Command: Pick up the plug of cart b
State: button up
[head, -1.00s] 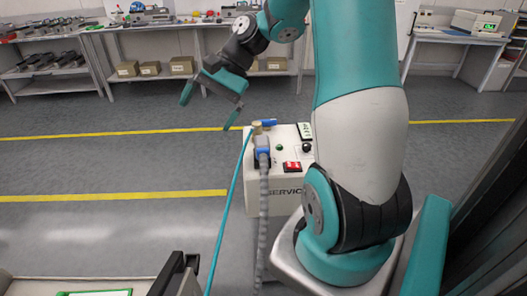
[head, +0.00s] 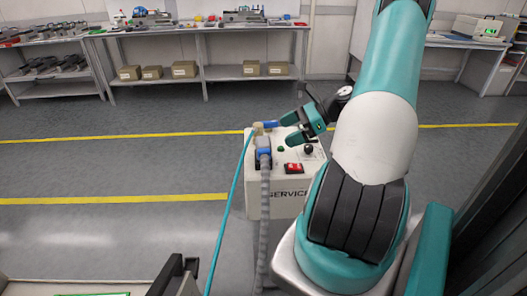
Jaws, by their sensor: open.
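A cream box marked SERVICE (head: 286,206) stands in the middle of the head view. A blue plug (head: 263,143) with a thick grey cable (head: 263,215) sits upright in its top. Just behind it is a tan fitting with a blue part (head: 270,124), from which a thin teal hose (head: 231,195) runs down. My gripper (head: 288,128) is open above the back right of the box top, to the right of the blue plug. Its fingers point left, close to the tan fitting; I cannot tell whether they touch it. No label shows which plug is cart b's.
The box top also carries a red switch (head: 293,168) and a black knob (head: 308,149). A dark handle (head: 172,275) and trolley edge are at the lower left. Shelves with cardboard boxes (head: 184,69) line the back wall. The grey floor (head: 110,170) at left is clear.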

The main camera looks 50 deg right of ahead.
aim_at(269, 141)
jog(key=x, duration=0.9)
jog(key=c, duration=1.4)
notch_tip(269, 141, up, 23)
jog(key=p, duration=0.8)
jog(key=shift+d, duration=0.1)
